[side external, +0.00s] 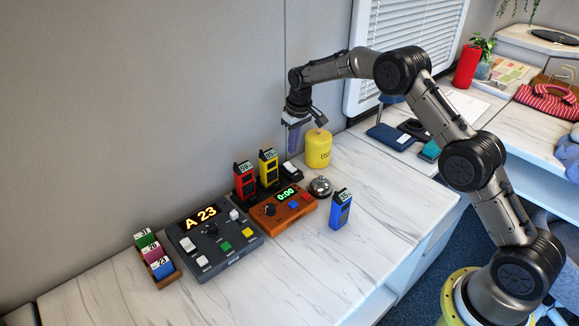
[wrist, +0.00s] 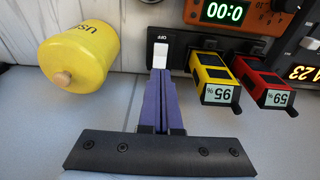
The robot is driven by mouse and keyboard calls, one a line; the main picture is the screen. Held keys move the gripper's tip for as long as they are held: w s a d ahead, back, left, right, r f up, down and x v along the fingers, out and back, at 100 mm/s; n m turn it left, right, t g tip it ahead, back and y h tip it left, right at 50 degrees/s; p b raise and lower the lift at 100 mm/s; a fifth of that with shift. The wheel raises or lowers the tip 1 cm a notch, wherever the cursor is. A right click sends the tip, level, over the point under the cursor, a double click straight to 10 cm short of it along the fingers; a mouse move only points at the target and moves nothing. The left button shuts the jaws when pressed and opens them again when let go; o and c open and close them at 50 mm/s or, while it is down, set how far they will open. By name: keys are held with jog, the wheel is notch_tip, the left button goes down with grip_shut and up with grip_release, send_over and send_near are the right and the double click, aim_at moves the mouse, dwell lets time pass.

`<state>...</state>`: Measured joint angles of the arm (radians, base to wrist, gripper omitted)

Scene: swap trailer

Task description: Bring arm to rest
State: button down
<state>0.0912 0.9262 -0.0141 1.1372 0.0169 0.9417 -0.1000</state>
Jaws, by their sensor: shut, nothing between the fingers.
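My gripper (side external: 292,150) hangs from the raised arm near the back wall, to the left of the yellow canister (side external: 319,148) in the side view. Its purple fingers point down and are shut together with nothing between them. In the wrist view the fingers of my gripper (wrist: 159,76) appear just below a white rocker switch (wrist: 161,54) marked OFF. Whether the fingertips touch the switch or stop short of it, I cannot tell. The switch also shows below the gripper in the side view (side external: 289,168).
Red (side external: 244,181) and yellow (side external: 268,168) handhelds stand in a dark dock. A blue handheld (side external: 341,209) stands apart at the right. An orange timer box (side external: 268,218), a silver bell (side external: 320,186) and a grey "A 23" panel (side external: 218,246) are nearby. The front-right counter (side external: 330,270) is clear.

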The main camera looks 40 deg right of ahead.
jog(key=shift+r, duration=0.4)
